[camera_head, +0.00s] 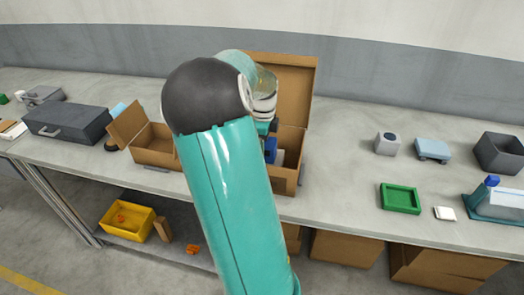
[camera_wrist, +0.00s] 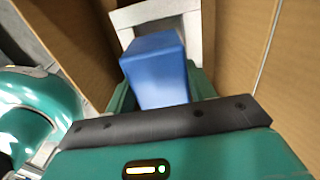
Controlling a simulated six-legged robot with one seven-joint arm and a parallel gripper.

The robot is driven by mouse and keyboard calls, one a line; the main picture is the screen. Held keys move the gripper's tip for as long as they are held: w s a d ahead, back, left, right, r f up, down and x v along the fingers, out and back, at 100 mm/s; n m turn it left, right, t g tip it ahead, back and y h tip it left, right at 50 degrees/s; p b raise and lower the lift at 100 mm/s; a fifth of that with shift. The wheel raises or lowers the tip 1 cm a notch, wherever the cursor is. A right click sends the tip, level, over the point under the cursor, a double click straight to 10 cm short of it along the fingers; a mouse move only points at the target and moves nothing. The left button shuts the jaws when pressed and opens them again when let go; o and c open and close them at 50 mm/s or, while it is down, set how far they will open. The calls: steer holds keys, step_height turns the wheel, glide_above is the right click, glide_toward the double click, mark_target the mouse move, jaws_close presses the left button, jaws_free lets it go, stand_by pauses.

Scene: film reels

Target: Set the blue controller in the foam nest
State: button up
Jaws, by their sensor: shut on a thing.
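The blue controller (camera_wrist: 155,70) is a blue block between the teal fingers of my gripper (camera_wrist: 162,88) in the wrist view. My gripper is shut on it. Its blue side also shows in the head view (camera_head: 270,150), inside an open brown box (camera_head: 287,183). The pale grey foam nest (camera_wrist: 140,13) lies beyond the controller in the wrist view, inside the box. The controller overlaps the nest in that view, and I cannot tell whether they touch. The nest's recess is mostly hidden. My arm hides the box's left part in the head view.
Brown box walls rise close on both sides of my gripper. A smaller open box (camera_head: 155,160) stands to the left, near a dark case (camera_head: 67,122). A green tray (camera_head: 400,198), a light-blue object (camera_head: 432,149) and a dark bin (camera_head: 499,153) stand to the right.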

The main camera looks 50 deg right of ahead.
steer(key=shift+w+d+f, duration=0.2)
steer(key=shift+w+f, duration=0.2)
steer(key=shift+f, duration=1.55)
steer(key=shift+f, duration=0.2)
steer(key=o, duration=1.3)
steer(key=shift+c, duration=0.2)
